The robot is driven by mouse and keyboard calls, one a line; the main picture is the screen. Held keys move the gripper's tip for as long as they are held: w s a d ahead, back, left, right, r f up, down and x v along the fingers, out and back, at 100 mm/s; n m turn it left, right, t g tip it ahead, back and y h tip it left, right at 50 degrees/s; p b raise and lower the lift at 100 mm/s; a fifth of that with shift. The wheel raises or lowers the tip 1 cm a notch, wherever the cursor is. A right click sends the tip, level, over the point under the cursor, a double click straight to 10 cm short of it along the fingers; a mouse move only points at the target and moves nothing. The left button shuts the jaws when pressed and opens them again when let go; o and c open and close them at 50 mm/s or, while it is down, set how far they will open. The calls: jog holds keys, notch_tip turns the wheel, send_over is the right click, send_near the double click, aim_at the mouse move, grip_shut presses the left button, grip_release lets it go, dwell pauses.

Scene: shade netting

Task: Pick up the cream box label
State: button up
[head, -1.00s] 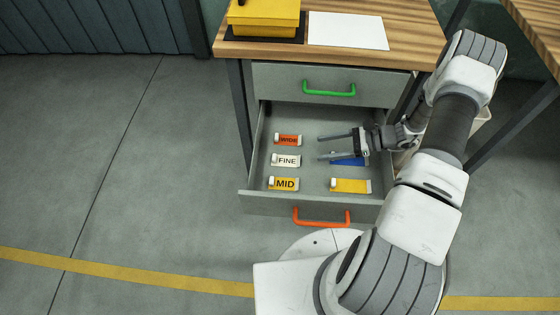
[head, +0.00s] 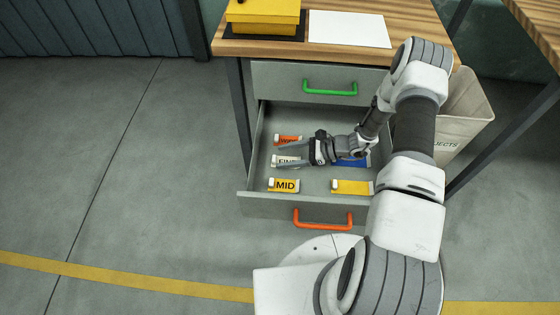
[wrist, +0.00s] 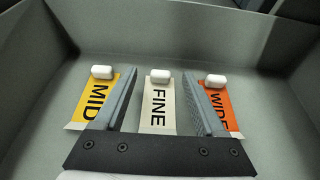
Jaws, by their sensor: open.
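The cream box label (wrist: 158,105), marked FINE, lies in the open lower drawer, between an orange label and a yellow one. In the head view the cream label (head: 281,160) is partly covered by my gripper (head: 283,158). In the wrist view my gripper (wrist: 158,98) is open, with one finger on each side of the cream label. The label's white end piece shows beyond the fingertips. I cannot tell whether the fingers touch the drawer floor.
The orange WIDE label (wrist: 217,103) and the yellow MID label (wrist: 95,100) lie close outside the fingers. A blue label (head: 354,161) and a plain yellow one (head: 352,187) lie at the drawer's right. The drawer walls (head: 256,150) surround them. A bin (head: 462,112) stands at right.

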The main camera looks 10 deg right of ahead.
aim_at(274, 158)
jog(key=b+x, duration=0.1)
jog(key=x, duration=0.3)
jog(key=shift+w+f, duration=0.1)
jog(key=shift+f, duration=0.15)
jog(key=shift+c, duration=0.3)
grip_shut()
